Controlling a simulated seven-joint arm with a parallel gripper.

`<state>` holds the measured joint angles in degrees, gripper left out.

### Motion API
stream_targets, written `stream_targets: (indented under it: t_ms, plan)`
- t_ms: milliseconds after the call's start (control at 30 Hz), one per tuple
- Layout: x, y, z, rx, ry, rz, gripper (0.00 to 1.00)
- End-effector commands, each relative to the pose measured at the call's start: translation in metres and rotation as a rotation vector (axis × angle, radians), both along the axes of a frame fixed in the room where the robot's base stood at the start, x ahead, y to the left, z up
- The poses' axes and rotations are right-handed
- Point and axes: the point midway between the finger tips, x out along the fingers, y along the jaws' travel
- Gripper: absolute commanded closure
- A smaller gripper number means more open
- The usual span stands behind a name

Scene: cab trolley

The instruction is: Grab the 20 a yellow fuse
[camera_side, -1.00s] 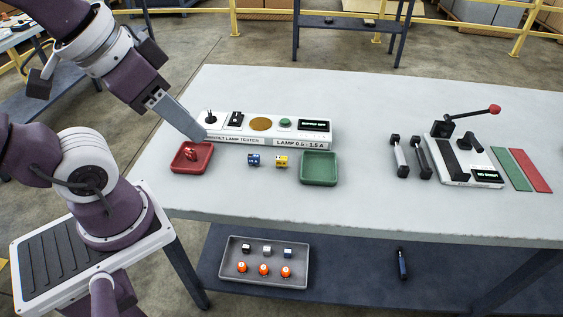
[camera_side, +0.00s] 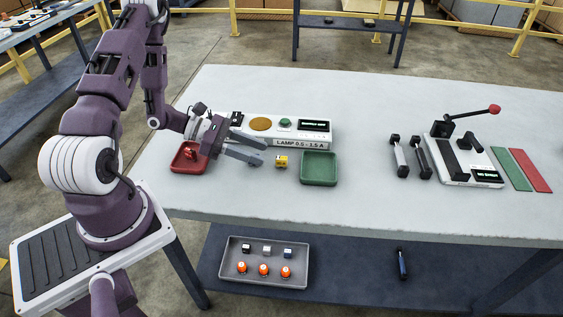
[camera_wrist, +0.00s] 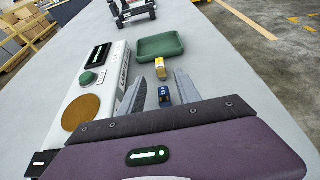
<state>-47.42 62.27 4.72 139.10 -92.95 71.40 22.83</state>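The yellow fuse (camera_side: 281,161) stands on the table between the red tray and the green tray, just ahead of my fingertips. My gripper (camera_side: 262,152) is open and low over the table, pointing right. A blue fuse (camera_wrist: 164,97) shows between the fingers (camera_wrist: 171,72) in the wrist view, with no visible grip on it. In the side view my gripper hides the blue fuse.
The lamp tester (camera_side: 303,133) stands right behind my gripper. The green tray (camera_side: 319,168) is empty, right of the yellow fuse. The red tray (camera_side: 178,165) holds a red piece (camera_side: 190,154). A grey tray (camera_side: 265,281) with several parts sits on the lower shelf.

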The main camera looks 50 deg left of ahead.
Motion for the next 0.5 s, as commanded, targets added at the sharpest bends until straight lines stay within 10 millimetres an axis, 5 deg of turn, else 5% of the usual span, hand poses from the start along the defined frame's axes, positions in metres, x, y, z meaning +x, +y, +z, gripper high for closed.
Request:
stream_targets:
  t_ms: [500]
  plan:
    - [0.045,-0.048,-0.022,-0.001,0.001,-0.004,0.60]
